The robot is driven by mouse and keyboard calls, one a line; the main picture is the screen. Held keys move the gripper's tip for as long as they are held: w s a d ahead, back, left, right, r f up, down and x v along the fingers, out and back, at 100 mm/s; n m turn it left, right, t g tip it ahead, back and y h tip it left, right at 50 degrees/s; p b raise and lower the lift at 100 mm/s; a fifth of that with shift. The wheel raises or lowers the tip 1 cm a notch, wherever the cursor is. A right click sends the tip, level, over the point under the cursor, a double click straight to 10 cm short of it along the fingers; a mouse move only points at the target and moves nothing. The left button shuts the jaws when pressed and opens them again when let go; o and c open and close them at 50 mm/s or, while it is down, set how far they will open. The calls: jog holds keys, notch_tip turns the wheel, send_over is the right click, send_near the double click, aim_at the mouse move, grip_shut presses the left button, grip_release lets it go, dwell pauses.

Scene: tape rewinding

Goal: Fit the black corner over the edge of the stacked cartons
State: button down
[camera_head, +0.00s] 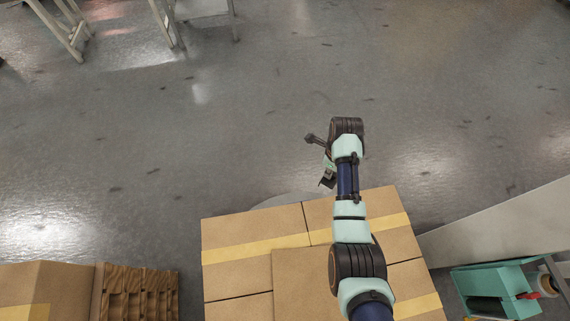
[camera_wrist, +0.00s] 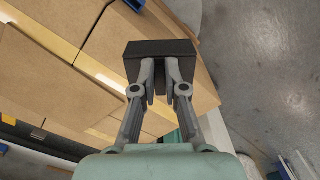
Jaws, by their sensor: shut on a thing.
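The black corner (camera_wrist: 160,50) is in the wrist view, held at the fingertips of my gripper (camera_wrist: 166,75). My gripper is shut on it. In that view the corner lies in front of the edge of the stacked cartons (camera_wrist: 75,85); I cannot tell whether it touches them. In the head view the stacked cartons (camera_head: 252,231) stand at the bottom middle, brown with yellow tape. My arm reaches over them, and the small black piece at its end (camera_head: 327,181) shows just beyond their far edge, partly hidden by the wrist.
Another carton (camera_head: 45,285) stands beside a brown wooden pallet (camera_head: 140,292) at the bottom left. A teal machine (camera_head: 490,285) and a pale panel (camera_head: 505,230) are at the right. Tables (camera_head: 165,20) stand far back. Grey floor beyond the cartons is clear.

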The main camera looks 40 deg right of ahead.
jog(key=s+d+f+m+p, duration=0.1)
jog(key=s+d+m, duration=0.6)
jog(key=s+m, duration=0.15)
jog(key=shift+m, duration=0.25)
jog(key=f+b, duration=0.6)
jog(key=b, duration=0.1)
jog(key=shift+w+a+f, duration=0.1)
jog(key=shift+a+f, duration=0.1)
jog(key=shift+f, duration=0.15)
jog(key=shift+r, duration=0.1)
jog(key=shift+r+p, duration=0.1)
jog(key=shift+p, duration=0.45)
jog(key=shift+f, duration=0.2)
jog(key=shift+f+b, duration=1.05)
jog(key=shift+f, duration=0.7)
jog(key=shift+f, duration=0.7)
jog(key=c, duration=1.2)
grip_release()
jog(key=shift+o, duration=0.4)
